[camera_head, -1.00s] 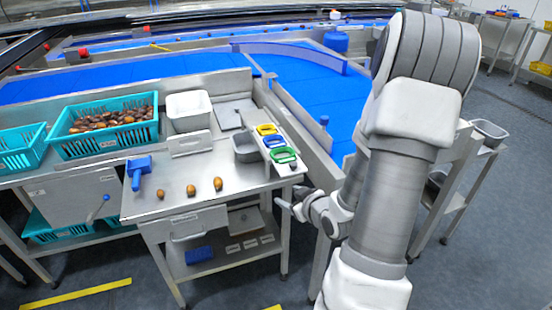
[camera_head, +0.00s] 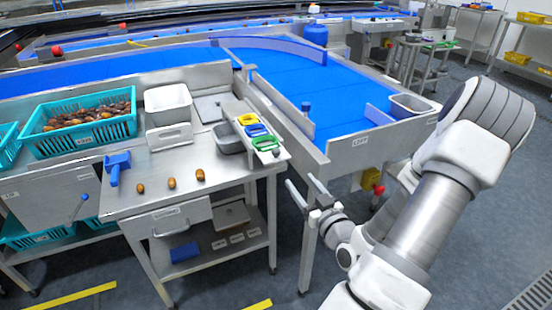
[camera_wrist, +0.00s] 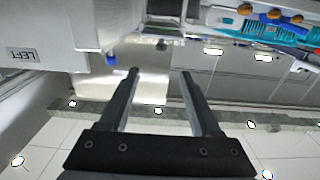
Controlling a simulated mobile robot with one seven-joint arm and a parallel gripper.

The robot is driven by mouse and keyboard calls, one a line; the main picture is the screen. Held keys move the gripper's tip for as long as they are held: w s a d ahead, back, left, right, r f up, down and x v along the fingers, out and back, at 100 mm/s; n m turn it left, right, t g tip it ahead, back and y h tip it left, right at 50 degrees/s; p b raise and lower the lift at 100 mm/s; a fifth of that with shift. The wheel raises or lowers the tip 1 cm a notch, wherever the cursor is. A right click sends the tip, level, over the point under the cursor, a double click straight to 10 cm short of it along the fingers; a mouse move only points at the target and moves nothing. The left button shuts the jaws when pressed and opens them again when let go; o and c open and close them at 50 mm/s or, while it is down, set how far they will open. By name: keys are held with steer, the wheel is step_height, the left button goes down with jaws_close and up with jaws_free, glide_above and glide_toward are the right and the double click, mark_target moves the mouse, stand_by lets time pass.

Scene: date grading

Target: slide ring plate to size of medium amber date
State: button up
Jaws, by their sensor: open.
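Three dates lie in a row on the steel table: a brown one at left (camera_head: 140,188), a middle one (camera_head: 172,183) and an amber one at right (camera_head: 200,175). Their sizes are hard to compare at this distance. Ring plates in yellow (camera_head: 247,119), blue (camera_head: 256,131) and green (camera_head: 265,144) sit in a line on a narrow rack at the table's right edge. My gripper (camera_head: 299,182) is open and empty, to the right of the table and apart from the plates. Its two fingers also show apart in the wrist view (camera_wrist: 160,73).
A blue scoop-like tool (camera_head: 117,165) lies left of the dates. A white bin (camera_head: 167,104), a grey tray (camera_head: 228,138) and a teal crate of dates (camera_head: 80,145) stand behind. The blue conveyor (camera_head: 340,95) runs behind my gripper. Table space before the plates is clear.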

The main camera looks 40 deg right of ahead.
mark_target(278, 155)
steer(key=b+x, duration=0.3)
steer(key=x, duration=0.5)
steer(key=b+x, duration=0.4)
steer(key=x, duration=0.4)
steer(key=shift+w+a, duration=0.1)
steer(key=shift+a, duration=0.1)
jaws_close()
stand_by(1.0)
